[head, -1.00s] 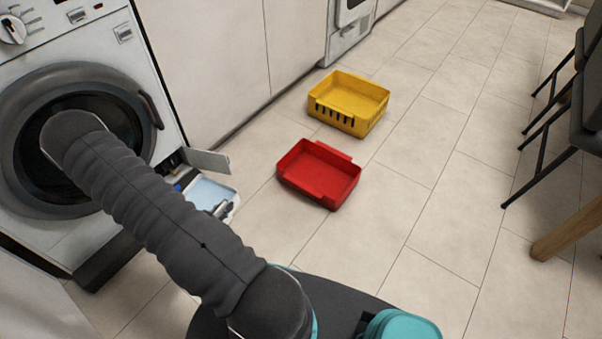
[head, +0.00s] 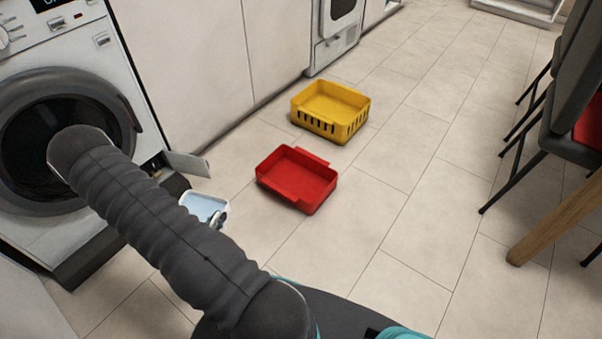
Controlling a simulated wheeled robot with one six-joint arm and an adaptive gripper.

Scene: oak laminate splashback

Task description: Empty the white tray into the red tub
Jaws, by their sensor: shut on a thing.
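The white tray (head: 204,208), with pale blue contents that look like water, shows just beyond my arm, out in front of the washing machine. My gripper (head: 219,217) is shut on the tray at its right side; my arm hides part of both. The tray looks about level. The red tub (head: 297,180) stands on the floor to the right of the tray, apart from it. It looks empty.
A yellow basket (head: 331,110) stands behind the red tub. The washing machine (head: 60,130) is at left, with a small flap (head: 187,164) open low on its front. Chairs (head: 560,130) and a wooden leg (head: 556,226) are at right. Tiled floor between is clear.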

